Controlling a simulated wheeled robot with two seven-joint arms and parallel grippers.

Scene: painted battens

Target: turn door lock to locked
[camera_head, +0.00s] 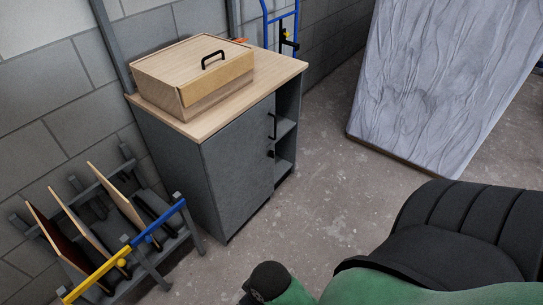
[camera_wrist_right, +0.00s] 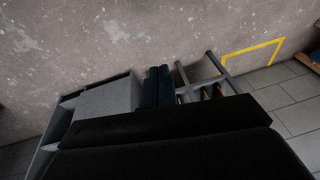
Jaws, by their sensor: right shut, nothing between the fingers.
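The grey cabinet (camera_head: 180,160) stands against the block wall in the head view. Its grey door (camera_head: 238,165) is closed and carries a black bar handle (camera_head: 272,126). A small black lock knob (camera_head: 271,154) sits below the handle near the door's edge; its turn position is too small to tell. In the right wrist view the cabinet (camera_wrist_right: 105,97) shows at the left, seen at an angle. My right gripper (camera_wrist_right: 158,82) has its two dark fingers together, empty; the lock cannot be made out there. My left gripper is in neither view.
A wooden box (camera_head: 190,80) with a black handle sits on the cabinet top. A rack (camera_head: 110,235) with upright boards and blue and yellow clamps stands left of the cabinet. A wrapped mattress-like slab (camera_head: 450,80) leans at the right. The floor before the door is clear.

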